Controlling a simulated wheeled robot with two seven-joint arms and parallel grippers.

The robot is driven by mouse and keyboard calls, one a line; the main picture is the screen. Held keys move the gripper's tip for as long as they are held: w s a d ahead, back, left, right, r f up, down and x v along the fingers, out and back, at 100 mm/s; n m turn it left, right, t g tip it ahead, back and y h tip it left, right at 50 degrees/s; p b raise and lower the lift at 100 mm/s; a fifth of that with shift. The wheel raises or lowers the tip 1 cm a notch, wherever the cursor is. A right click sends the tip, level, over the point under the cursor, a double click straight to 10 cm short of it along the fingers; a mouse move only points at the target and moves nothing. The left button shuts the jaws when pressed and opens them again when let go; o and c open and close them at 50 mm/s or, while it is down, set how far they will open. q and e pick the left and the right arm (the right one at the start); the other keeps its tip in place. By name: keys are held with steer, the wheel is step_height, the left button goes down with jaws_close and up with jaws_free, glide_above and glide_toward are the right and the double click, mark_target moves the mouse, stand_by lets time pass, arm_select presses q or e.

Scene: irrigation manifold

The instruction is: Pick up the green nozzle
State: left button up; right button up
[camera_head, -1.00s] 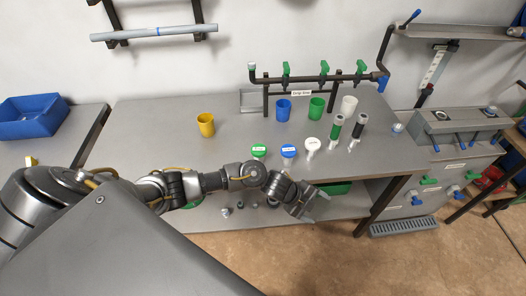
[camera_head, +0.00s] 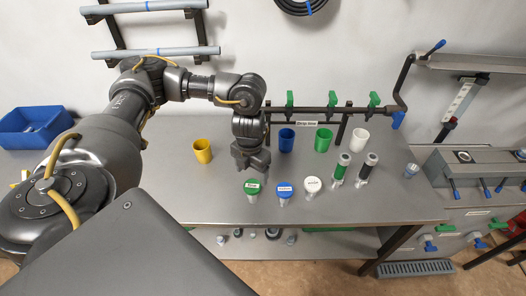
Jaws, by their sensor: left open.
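The green nozzle (camera_head: 252,187), with a round labelled green top, stands on the grey bench (camera_head: 215,205) at the left of a short row. My left gripper (camera_head: 254,168) points down just above and behind it in the picture. It is open with nothing seen in it, and it appears apart from the nozzle. The arm hides part of the bench behind. My right gripper is out of view.
A blue-topped nozzle (camera_head: 284,190) and a white-topped nozzle (camera_head: 312,186) stand right of the green one. Two cylinders, one green-banded (camera_head: 341,168), stand farther right.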

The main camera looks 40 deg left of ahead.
mark_target(251, 186)
arm_select(q)
steer(key=shift+s+f, duration=0.2)
steer(key=shift+f, duration=0.3)
steer(key=shift+s+d+f, duration=0.1)
steer(key=shift+s+f, duration=0.3)
steer(key=shift+f, duration=0.1)
steer(key=f, duration=0.3)
steer(key=shift+w+d+b, duration=0.25)
steer(key=shift+w+b, duration=0.15)
steer(key=shift+w+f, duration=0.15)
steer(key=shift+f, duration=0.05)
steer(key=shift+s+a+f, duration=0.1)
steer(key=shift+s+f, duration=0.3)
steer(key=shift+f, duration=0.15)
steer(key=f, duration=0.2)
steer(key=f+p, duration=0.1)
steer(key=shift+w+f, duration=0.2)
steer(key=shift+f, duration=0.2)
steer(key=shift+s, duration=0.1)
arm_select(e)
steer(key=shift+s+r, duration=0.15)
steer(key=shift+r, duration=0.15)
arm_select(q)
steer(key=shift+c, duration=0.5)
steer(key=c, duration=1)
